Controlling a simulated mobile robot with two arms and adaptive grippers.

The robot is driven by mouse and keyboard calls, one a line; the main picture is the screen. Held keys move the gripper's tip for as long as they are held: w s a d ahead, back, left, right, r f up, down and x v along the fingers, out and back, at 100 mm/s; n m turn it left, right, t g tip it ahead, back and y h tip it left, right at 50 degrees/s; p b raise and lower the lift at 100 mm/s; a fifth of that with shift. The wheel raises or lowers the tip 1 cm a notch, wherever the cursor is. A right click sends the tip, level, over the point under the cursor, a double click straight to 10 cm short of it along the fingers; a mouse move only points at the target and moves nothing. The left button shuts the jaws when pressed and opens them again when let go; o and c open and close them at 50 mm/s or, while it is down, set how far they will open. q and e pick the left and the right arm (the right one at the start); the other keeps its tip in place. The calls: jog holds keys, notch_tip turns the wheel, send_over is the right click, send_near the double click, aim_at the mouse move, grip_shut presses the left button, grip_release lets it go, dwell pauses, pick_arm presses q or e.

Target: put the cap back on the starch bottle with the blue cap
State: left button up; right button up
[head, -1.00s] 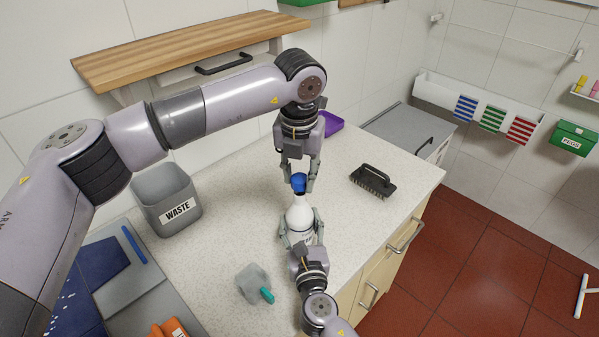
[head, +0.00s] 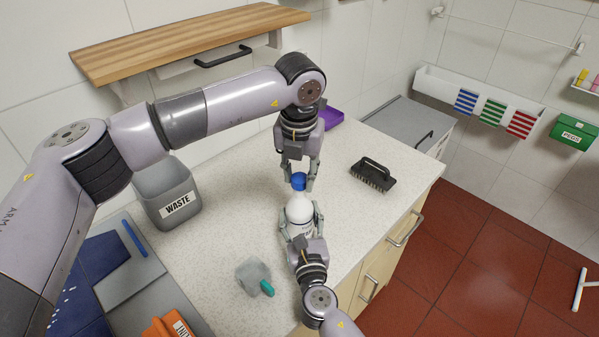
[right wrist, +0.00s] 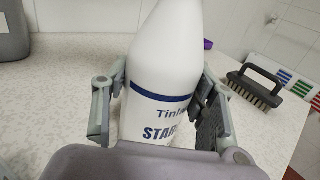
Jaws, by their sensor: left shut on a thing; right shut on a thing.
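The white starch bottle (head: 299,209) stands upright on the counter. My right gripper (head: 301,217) is shut around its body from the front. The right wrist view shows the bottle (right wrist: 160,75) between the two fingers, with part of its label readable; its top is out of frame. The blue cap (head: 299,181) is at the bottle's top, between the fingers of my left gripper (head: 297,184), which points down from above and is shut on it. The cap looks in line with the neck. Whether it is seated or just above cannot be told.
A black brush (head: 373,175) lies to the right on the counter. A grey waste bin (head: 167,190) stands at the left. A grey object with a teal part (head: 254,277) lies in front, left of my right gripper. A wooden shelf (head: 190,43) is above the counter.

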pick_arm(q)
jog(key=shift+f, duration=0.55)
